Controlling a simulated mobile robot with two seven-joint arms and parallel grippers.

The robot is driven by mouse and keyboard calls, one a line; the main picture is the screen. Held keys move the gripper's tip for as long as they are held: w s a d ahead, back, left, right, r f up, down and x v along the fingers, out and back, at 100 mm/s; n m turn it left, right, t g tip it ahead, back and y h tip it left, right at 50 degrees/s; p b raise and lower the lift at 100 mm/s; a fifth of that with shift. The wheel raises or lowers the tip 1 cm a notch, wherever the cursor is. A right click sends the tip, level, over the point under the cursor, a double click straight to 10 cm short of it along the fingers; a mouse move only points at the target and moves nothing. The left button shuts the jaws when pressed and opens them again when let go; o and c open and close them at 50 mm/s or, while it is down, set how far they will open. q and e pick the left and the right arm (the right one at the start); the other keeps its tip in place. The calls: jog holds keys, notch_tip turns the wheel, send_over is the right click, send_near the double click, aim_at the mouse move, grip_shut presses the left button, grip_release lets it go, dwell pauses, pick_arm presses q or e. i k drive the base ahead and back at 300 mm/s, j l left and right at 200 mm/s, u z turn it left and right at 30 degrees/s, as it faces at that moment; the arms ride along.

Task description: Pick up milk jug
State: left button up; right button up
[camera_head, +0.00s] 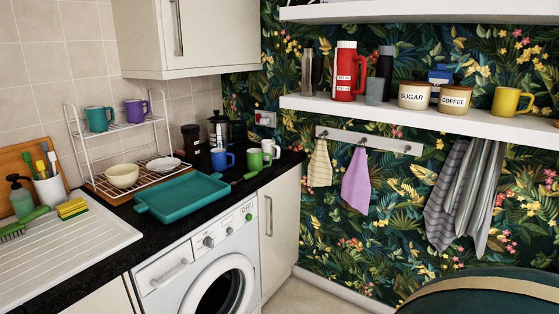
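I cannot single out a milk jug for certain. A small white vessel (270,148) stands at the right end of the black counter, close to a green mug (254,159) and a blue mug (222,159). It is too small to tell whether it is a mug or a jug. A metal stovetop pot (219,130) and a dark brown lidded cup (190,138) stand behind the mugs. Neither of my grippers is in view.
A teal tray (181,197) lies on the counter before a wire rack (122,126) with mugs and bowls. A white shelf (420,118) holds a red flask (345,75), jars and a yellow mug (510,101). A dark green rounded object (480,298) fills the lower right.

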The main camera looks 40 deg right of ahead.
aim_at(268, 146)
jog(key=z, duration=1.1)
